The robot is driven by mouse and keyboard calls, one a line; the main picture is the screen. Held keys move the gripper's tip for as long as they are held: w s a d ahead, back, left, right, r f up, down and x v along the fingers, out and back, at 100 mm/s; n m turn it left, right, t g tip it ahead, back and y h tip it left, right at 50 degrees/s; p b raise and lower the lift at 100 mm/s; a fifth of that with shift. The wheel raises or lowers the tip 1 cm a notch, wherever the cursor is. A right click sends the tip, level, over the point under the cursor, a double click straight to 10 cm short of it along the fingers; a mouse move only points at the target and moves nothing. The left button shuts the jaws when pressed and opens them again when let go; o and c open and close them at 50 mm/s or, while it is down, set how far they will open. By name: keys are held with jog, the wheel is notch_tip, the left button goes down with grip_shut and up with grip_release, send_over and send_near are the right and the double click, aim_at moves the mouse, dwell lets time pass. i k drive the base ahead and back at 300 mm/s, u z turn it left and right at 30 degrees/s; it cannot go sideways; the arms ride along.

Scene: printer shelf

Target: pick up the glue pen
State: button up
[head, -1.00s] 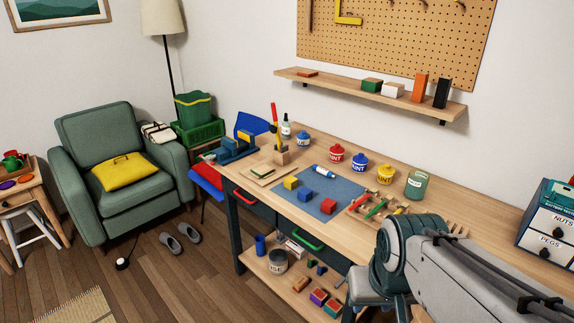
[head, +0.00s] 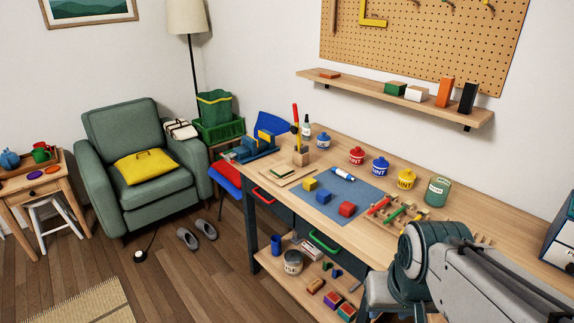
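A white tube with blue ends (head: 342,174), which looks like the glue pen, lies on its side on the blue-grey mat (head: 328,208) on the workbench. A yellow block (head: 310,184), a blue block (head: 324,196) and a red block (head: 347,209) sit on the same mat, close to it. My arm shows at the lower right, in front of the bench's near edge and apart from the pen. My gripper's fingertips do not show, so I cannot see whether they hold anything.
Red (head: 357,156), blue (head: 380,166) and yellow (head: 407,178) paint pots and a green jar (head: 437,191) stand behind the mat. A wooden rack (head: 398,215) with coloured tools is to its right. A wooden block holding upright tools (head: 300,155) is at its left.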

aim_at(339, 171)
jog(key=k, duration=0.6)
jog(key=u, duration=0.9)
jog(key=i, duration=1.75)
jog(key=z, duration=0.9)
jog(key=i, duration=0.6)
jog(key=z, duration=0.75)
